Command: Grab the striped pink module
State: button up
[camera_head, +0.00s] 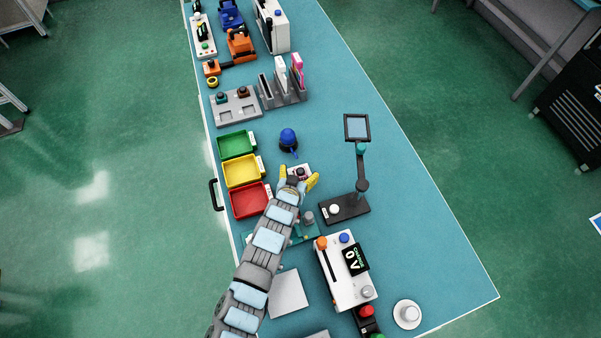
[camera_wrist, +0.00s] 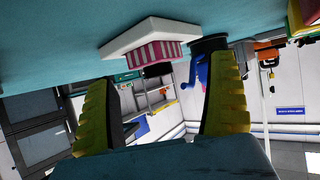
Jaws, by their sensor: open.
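The striped pink module (camera_wrist: 150,53) has pink and white stripes and a black top part. It sits on a white square plate (camera_wrist: 136,37) on the table; the wrist view is upside down. In the head view the module (camera_head: 300,172) is small and partly hidden by my gripper. My gripper (camera_head: 297,177) is open, with its yellow fingers spread. In the wrist view, my gripper (camera_wrist: 162,82) has one finger on each side, with the module between and beyond the tips. I see no contact.
A blue object (camera_head: 288,138) on a dark base stands just beyond the module. Green, yellow and red bins (camera_head: 247,201) are to the left. A black stand (camera_head: 345,208) with a framed panel rises to the right.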

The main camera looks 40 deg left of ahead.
jog(key=shift+x, duration=0.8)
jog(key=c, duration=1.4)
